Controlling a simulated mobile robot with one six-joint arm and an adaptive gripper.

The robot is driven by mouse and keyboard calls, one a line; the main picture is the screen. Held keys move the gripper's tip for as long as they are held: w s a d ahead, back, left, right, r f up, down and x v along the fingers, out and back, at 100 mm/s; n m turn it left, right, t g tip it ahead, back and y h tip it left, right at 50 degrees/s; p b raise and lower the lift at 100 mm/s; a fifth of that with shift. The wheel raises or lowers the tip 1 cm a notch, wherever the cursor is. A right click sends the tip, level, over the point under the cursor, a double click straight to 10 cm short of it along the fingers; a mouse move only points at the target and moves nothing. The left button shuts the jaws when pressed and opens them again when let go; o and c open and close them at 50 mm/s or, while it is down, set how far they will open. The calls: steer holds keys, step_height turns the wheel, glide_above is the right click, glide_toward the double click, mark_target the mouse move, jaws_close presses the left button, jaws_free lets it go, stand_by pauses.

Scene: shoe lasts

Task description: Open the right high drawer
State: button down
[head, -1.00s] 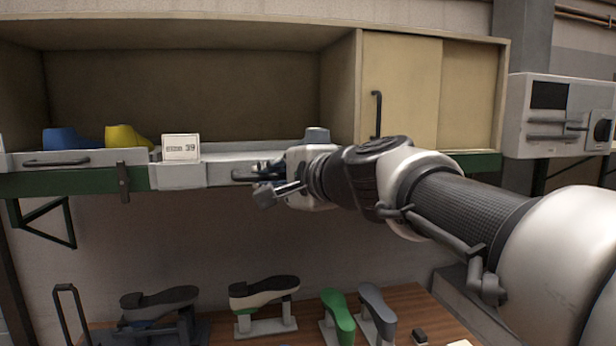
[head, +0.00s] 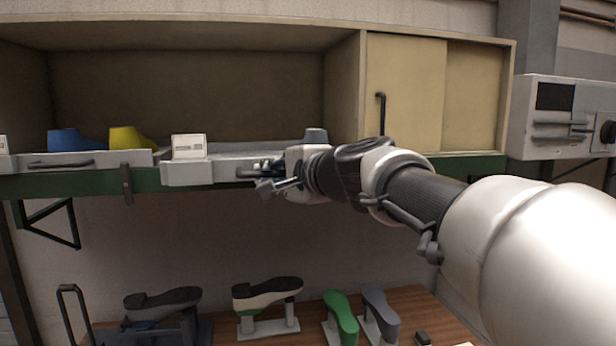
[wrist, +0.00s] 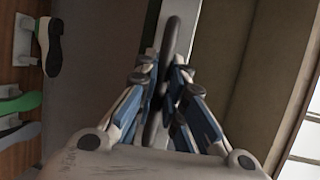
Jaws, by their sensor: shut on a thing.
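My gripper (head: 268,178) is at the right part of the drawer front. In the wrist view, my gripper (wrist: 163,88) is shut on the dark bar handle (wrist: 171,38), which runs between the blue-grey fingers. In the head view, the gripper and wrist hide the drawer's right end and most of the handle.
A left drawer (head: 85,161) holds a blue last (head: 76,139) and a yellow last (head: 130,138). A cabinet with sliding doors (head: 405,95) stands above right. A grey machine (head: 553,115) is at far right. Several shoe lasts stand on the wooden bench (head: 408,300) below.

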steer(key=shift+s, duration=0.15)
steer(key=c, duration=1.9)
jaws_free()
steer(key=v, duration=1.2)
